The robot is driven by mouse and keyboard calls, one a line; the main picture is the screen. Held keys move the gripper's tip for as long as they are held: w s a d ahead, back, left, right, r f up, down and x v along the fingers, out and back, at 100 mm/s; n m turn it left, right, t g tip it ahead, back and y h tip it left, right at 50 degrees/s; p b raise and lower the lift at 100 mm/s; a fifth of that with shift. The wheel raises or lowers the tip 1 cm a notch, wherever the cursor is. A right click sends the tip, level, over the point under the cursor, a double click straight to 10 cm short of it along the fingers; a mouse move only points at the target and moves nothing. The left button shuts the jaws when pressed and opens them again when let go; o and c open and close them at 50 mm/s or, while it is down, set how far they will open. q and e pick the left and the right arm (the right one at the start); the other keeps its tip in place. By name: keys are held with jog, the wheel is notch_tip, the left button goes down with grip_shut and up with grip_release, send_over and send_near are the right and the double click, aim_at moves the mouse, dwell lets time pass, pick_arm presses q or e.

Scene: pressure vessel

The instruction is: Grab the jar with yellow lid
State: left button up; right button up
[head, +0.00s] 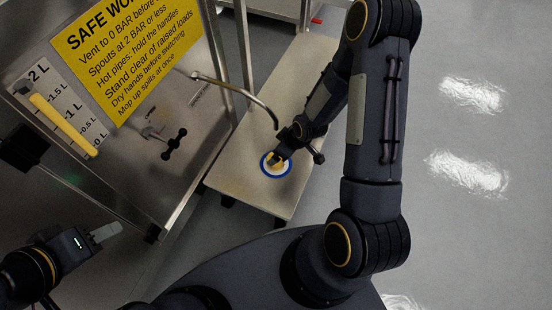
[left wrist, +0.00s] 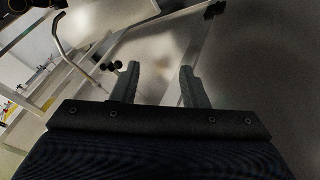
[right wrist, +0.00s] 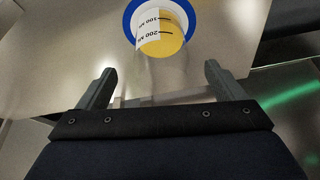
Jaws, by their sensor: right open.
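A small jar with yellow showing in it (head: 277,164) stands on a white disc with a blue rim on the low metal bench. In the right wrist view the jar (right wrist: 162,38) has a white label marked 100 and 200 ml and a clear part nearer me. Whether the yellow is lid or contents is unclear. My right gripper (right wrist: 162,82) is open, with the jar just ahead and roughly centred between its fingers. In the head view my right gripper (head: 284,152) partly covers the jar. My left gripper (left wrist: 160,82) is open and empty, away from the jar, at lower left in the head view (head: 108,232).
The metal bench (head: 235,160) is bare around the disc. A curved metal spout (head: 250,98) reaches over it from the panel with a yellow safety sign (head: 130,50), a level gauge (head: 60,112) and a black valve handle (head: 174,145). Open floor lies right.

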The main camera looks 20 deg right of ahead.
jog(key=b+x, duration=0.2)
jog(key=x, duration=0.4)
jog(key=shift+w+a+f+b, duration=0.1)
jog(key=shift+w+f+b, duration=0.05)
jog(key=shift+f+b, duration=0.15)
jog(key=shift+r, duration=0.1)
jog(key=c, duration=1.1)
jog(key=shift+r, duration=0.15)
